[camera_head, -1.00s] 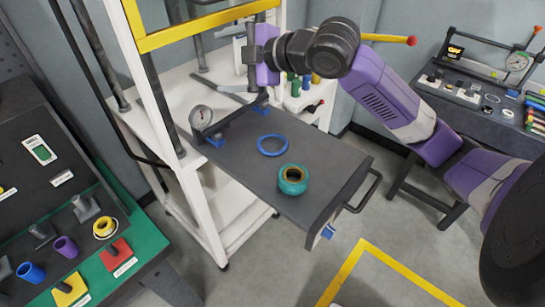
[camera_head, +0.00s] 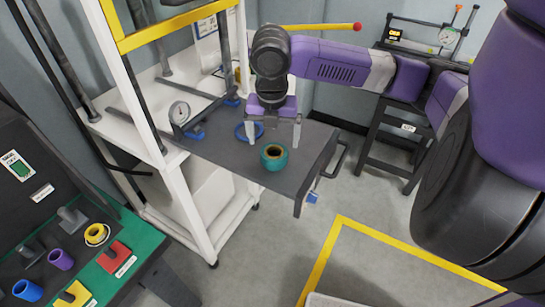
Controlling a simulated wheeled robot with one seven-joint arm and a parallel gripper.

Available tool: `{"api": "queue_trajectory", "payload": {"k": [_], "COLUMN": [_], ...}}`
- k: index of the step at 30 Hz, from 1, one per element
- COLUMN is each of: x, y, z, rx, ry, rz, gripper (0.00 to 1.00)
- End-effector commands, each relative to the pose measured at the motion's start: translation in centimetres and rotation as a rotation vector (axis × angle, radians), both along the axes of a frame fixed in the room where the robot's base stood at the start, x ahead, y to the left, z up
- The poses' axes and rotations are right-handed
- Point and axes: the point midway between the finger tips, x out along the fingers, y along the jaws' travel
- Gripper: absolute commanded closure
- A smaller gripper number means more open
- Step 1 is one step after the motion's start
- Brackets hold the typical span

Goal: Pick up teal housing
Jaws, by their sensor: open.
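The teal housing (camera_head: 273,166) is a short ring-shaped part with a dark opening and a yellowish inner rim. It stands on the dark grey pull-out shelf (camera_head: 225,150), near the shelf's front end. My gripper (camera_head: 273,142) points down with its two pale fingers spread apart. The fingers appear just behind and above the housing in the picture, and nothing shows between them. I cannot tell the exact height gap. The blue ring (camera_head: 241,131) lies behind the housing, partly hidden by my gripper's left finger.
The white frame with yellow bars (camera_head: 172,27) rises on the left. A green-edged bench (camera_head: 140,243) with coloured parts is at lower left.

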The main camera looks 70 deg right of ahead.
Motion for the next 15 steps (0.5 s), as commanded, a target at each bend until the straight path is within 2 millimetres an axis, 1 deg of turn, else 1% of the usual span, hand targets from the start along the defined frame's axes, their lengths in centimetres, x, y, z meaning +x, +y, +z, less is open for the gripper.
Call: {"api": "queue_trajectory", "payload": {"k": [3, 8, 15], "x": [0.0, 0.1, 0.1], "y": [-0.2, -0.5, -1.2], "z": [-1.3, -2.7, -6.0], "rx": [0.002, 0.002, 0.001], "ry": [0.000, -0.001, -0.002], "rz": [-0.004, -0.004, -0.004], "gripper": [0.07, 0.07, 0.07]}}
